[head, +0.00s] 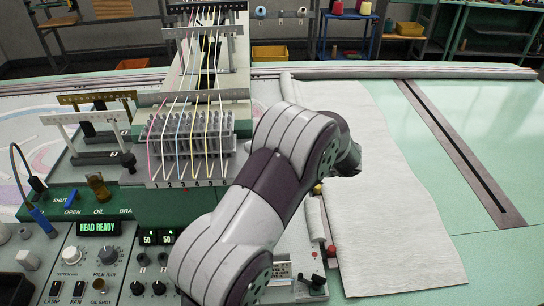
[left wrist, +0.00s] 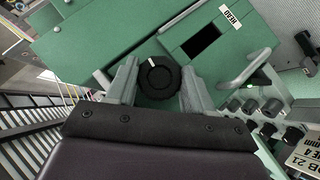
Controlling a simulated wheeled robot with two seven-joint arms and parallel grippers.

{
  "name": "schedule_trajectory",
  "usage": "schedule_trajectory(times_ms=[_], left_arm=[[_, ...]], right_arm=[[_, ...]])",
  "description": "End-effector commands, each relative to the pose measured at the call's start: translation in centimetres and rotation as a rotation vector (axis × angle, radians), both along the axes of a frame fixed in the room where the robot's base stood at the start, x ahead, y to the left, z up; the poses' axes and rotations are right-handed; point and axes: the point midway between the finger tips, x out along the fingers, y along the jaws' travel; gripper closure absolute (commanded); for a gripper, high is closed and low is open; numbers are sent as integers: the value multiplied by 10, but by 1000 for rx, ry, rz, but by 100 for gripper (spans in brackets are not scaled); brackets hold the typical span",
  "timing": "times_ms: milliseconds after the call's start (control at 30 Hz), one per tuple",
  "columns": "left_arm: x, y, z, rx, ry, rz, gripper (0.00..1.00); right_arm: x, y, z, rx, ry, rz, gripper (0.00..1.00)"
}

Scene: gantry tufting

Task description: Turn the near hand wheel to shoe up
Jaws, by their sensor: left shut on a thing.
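The near hand wheel (left wrist: 158,76) shows in the left wrist view as a round black knob with a white mark on its rim side, pointing to the top of the picture and slightly left. It sits beside a green housing (left wrist: 110,40). My left gripper (left wrist: 158,70) has one grey finger on each side of the wheel and is shut on it. In the head view an arm link of mine crosses the middle; the gripper and the wheel are hidden there. My right gripper is in neither view.
A control panel (head: 62,262) with knobs, switches and a lit "HEAD READY" display (head: 97,227) lies at the lower left. A threaded needle head (head: 190,135) stands behind. White cloth (head: 385,200) covers the table at right. Small black knobs (left wrist: 270,108) are right of the gripper.

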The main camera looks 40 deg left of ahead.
Motion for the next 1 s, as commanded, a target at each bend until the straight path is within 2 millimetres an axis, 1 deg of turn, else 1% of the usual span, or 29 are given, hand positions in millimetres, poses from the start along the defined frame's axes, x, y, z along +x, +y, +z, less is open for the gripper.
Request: schedule_trajectory(times_ms=[33,100,300,500,600,733,867,1000], left_arm=[[-1,1,14,-24,33,6,79],[-1,1,15,-64,82,5,79],[0,2,15,-186,226,6,79],[2,4,12,-308,368,6,79],[3,4,10,-370,440,6,79],[4,5,7,-449,532,6,79],[5,6,4,-528,627,6,78],[7,7,1,-613,726,6,79]], right_arm=[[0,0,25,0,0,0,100],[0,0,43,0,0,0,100],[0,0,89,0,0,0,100],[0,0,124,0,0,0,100],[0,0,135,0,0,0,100],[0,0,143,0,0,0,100],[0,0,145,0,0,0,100],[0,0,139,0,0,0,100]])
